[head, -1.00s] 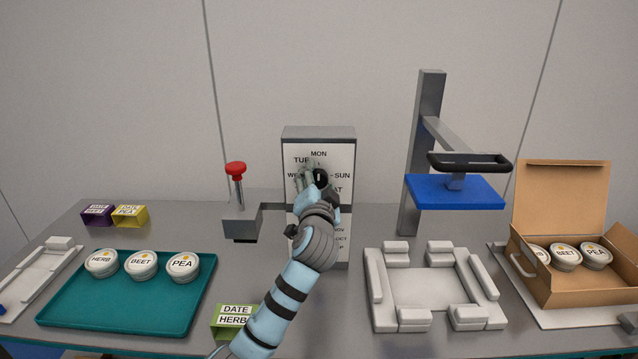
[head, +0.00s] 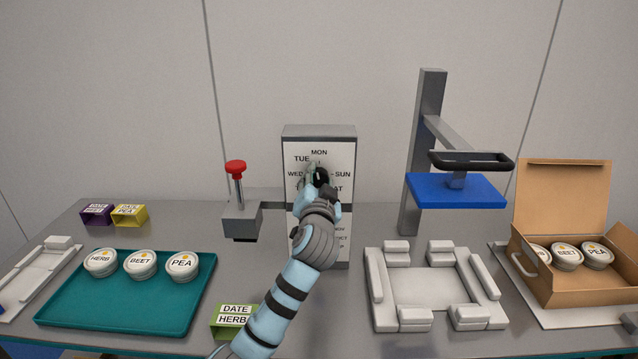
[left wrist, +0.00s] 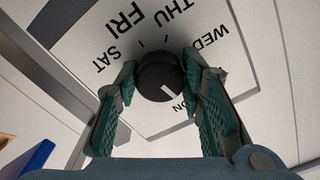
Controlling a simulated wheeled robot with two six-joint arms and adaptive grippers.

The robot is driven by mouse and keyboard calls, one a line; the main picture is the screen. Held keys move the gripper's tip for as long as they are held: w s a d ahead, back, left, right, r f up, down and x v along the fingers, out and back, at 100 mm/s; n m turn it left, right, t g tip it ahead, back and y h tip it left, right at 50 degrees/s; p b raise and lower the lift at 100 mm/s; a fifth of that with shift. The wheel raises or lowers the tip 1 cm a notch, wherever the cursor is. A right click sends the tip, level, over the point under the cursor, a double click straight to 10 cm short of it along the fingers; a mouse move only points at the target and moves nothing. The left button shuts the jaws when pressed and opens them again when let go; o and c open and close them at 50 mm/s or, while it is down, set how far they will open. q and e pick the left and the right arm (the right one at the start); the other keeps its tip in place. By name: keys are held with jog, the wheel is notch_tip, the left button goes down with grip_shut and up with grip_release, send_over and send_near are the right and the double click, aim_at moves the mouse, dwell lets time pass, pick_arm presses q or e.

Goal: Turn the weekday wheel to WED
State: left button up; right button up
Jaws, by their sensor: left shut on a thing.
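The weekday wheel is a black knob (left wrist: 156,72) on the white dial face of a grey box (head: 319,132). The day names ring it; MON is at the top in the head view, with TUE and WED down the left side. My left gripper (head: 316,178) reaches the dial from the front and is shut on the knob. In the left wrist view its green ribbed fingers sit on both sides of the knob. A white mark on the knob points down-right there, towards a partly hidden label ending in ON. TUE is hidden there. My right gripper is not in view.
A red-topped lever (head: 236,168) stands just left of the dial box. A blue plate on a press stand (head: 456,192) is to the right. A teal tray (head: 125,318) with labelled tubs, a green date block (head: 233,314), a white fixture (head: 432,290) and an open carton (head: 570,292) occupy the table.

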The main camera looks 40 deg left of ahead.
pick_arm(q)
jog(key=n+b, duration=0.1)
jog(key=n, duration=0.3)
jog(key=shift+f, duration=0.15)
jog(key=n+b, duration=0.2)
jog(key=n, duration=0.2)
jog(key=n+b, duration=0.2)
jog(key=n, duration=0.1)
jog(key=shift+d+n, duration=0.1)
jog(key=shift+n, duration=0.3)
jog(key=shift+n+b, duration=1.05)
jog(key=shift+n, duration=0.85)
jog(key=o, duration=1.2)
jog(key=shift+c, duration=0.2)
jog(key=shift+d, duration=0.1)
